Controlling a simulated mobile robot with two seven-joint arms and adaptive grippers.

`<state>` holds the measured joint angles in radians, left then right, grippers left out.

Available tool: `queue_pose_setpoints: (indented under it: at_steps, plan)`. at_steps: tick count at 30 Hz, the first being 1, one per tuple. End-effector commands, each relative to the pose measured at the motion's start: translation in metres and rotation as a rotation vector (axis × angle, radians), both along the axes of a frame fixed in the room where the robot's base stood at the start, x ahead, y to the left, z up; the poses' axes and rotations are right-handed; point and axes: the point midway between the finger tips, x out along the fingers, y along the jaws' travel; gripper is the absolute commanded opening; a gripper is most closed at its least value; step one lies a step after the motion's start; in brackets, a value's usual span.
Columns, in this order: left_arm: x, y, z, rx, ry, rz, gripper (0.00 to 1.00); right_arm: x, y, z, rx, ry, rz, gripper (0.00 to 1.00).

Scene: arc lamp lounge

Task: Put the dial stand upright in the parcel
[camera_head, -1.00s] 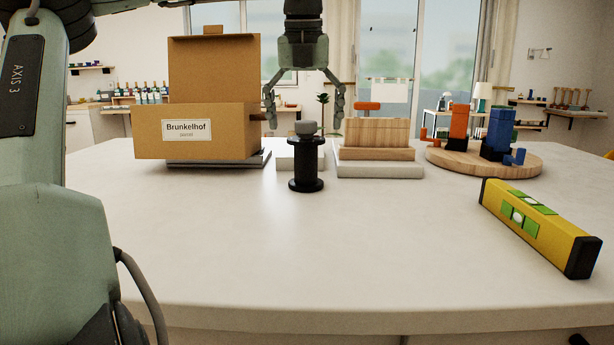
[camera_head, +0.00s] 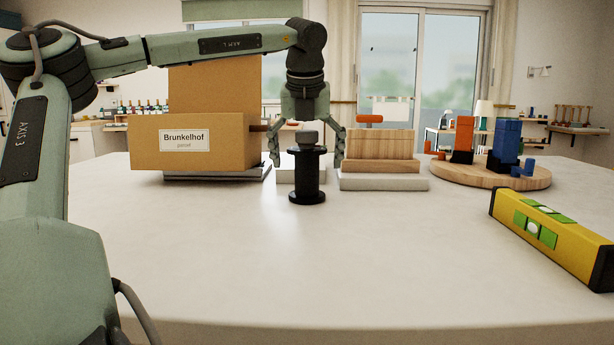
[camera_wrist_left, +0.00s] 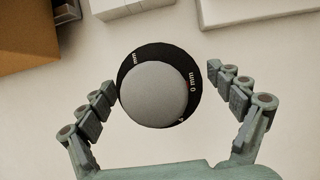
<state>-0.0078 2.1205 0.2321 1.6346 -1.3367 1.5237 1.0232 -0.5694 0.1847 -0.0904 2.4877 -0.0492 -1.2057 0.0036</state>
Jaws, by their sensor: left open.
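The dial stand (camera_head: 307,180) is a black spool shape with a grey knob on top, standing upright on the table; from above, its grey top and black ring with white marks show in the left wrist view (camera_wrist_left: 160,92). My left gripper (camera_head: 307,160) points down over it, open, with one finger on each side of its upper part. In the left wrist view, the fingers (camera_wrist_left: 163,84) are spread around the ring, with the right finger clearly apart from it. The parcel (camera_head: 230,150) is an open cardboard box labelled Brunkelhof, left of the stand, its back flap raised. Its inside is hidden. My right gripper does not show.
A white block (camera_head: 288,174) stands just behind the stand. Right of it, a wooden block (camera_head: 380,145) rests on a pale slab (camera_head: 385,182). A round board (camera_head: 455,178) holds orange and blue pieces. A yellow spirit level (camera_head: 560,240) lies at right. The front table is clear.

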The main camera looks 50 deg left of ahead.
Motion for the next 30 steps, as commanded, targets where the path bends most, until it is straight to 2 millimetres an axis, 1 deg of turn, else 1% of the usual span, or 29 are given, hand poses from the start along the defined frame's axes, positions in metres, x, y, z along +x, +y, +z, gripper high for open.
queue_pose_setpoints:
  at_steps: [5, 6, 21, 24, 30]
  plan:
    - [0.0002, 0.0001, 0.0000, 0.001, -0.001, 0.000, 0.92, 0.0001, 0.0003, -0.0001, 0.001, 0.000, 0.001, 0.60]
    - [0.0002, 0.0001, 0.0000, 0.001, -0.001, 0.000, 0.89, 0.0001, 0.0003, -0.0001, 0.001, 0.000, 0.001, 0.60]
    - [0.0002, 0.0001, 0.0004, 0.001, -0.001, 0.000, 0.27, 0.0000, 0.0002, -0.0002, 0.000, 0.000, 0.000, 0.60]
    - [0.0002, 0.0000, 0.0005, 0.001, -0.001, 0.000, 0.16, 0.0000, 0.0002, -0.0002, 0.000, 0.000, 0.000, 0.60]
    - [0.0002, 0.0000, 0.0005, 0.001, -0.001, 0.000, 0.15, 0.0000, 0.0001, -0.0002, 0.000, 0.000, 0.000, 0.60]
